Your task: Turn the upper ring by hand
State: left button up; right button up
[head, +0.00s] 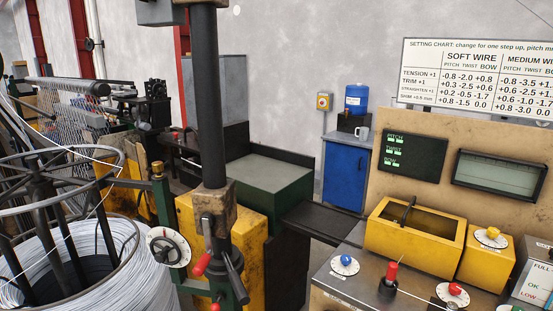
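Neither of my grippers shows in this view, so nothing is seen touching the ring.
A dark post (207,110) with red-handled levers stands right of the reel. A round white dial (168,246) sits between them. A control bench with a yellow tray (415,258) and knobs fills the right. A blue cabinet (345,172) stands behind.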

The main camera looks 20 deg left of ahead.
aim_at(36, 173)
jog(key=u, duration=2.45)
jog(key=i+z, duration=0.1)
jog(key=i, duration=0.4)
jog(key=i+j+z, duration=0.1)
jog(key=i, duration=0.4)
jog(key=i+j+z, duration=0.1)
jog(key=i, duration=0.35)
jog(key=j, duration=0.1)
